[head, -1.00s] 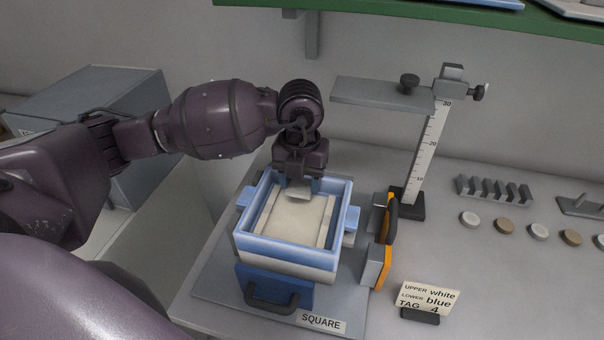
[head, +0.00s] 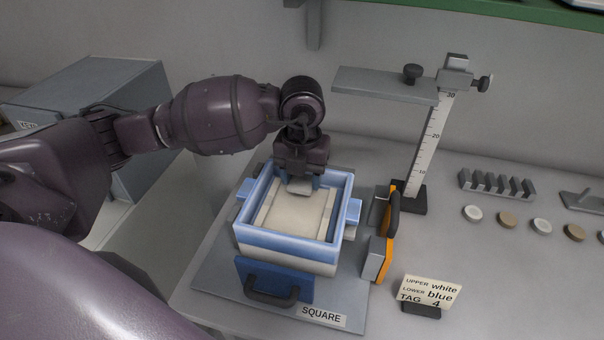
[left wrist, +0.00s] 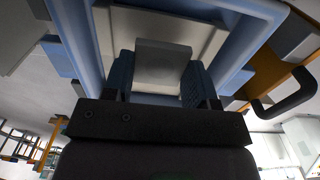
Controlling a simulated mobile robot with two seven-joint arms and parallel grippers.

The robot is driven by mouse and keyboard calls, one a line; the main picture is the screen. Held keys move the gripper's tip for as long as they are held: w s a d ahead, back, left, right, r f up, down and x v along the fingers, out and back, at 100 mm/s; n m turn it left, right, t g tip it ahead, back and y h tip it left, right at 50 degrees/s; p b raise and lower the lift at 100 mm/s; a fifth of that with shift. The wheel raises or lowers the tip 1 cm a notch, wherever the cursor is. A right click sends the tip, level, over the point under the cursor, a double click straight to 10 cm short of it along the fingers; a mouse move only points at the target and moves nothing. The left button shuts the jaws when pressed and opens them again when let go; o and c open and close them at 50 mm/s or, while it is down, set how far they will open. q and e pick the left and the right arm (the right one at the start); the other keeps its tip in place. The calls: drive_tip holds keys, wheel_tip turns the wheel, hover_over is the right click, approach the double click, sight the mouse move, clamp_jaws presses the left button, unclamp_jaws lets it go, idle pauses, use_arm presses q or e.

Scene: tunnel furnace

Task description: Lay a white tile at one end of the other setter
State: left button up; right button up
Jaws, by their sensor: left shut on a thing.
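My left gripper (head: 300,184) is shut on a small white tile (head: 300,188). It points down inside the far end of a square blue-walled frame (head: 243,221). In the left wrist view, the tile (left wrist: 160,64) sits between the two blue fingers (left wrist: 160,82). A cream setter plate (head: 293,216) lies inside the frame, with pale strips along its left and right sides. The tile is over the far end of this plate. I cannot tell whether it touches the plate. My right gripper is not in view.
A blue panel with a dark handle (head: 272,296) is at the frame's front. An orange and grey clamp-like piece (head: 378,258) stands to the right. A height gauge (head: 430,140) stands behind, with a grey rack (head: 497,184) and several round discs (head: 507,219) further right. A card (head: 428,294) is in front.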

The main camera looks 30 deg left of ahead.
use_arm(q)
drive_tip(key=shift+f, duration=0.45)
drive_tip(key=shift+f+b, duration=0.3)
drive_tip(key=shift+f, duration=0.5)
drive_tip(key=shift+b, duration=0.3)
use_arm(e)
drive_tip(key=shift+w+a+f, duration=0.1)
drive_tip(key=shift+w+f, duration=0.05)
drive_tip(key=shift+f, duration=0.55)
use_arm(q)
drive_tip(key=shift+f, duration=0.1)
drive_tip(key=shift+f, duration=0.35)
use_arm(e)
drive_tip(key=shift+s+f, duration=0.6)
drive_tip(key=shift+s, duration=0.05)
use_arm(q)
drive_tip(key=o, duration=1)
drive_tip(key=shift+c, duration=0.2)
drive_tip(key=shift+o, duration=0.2)
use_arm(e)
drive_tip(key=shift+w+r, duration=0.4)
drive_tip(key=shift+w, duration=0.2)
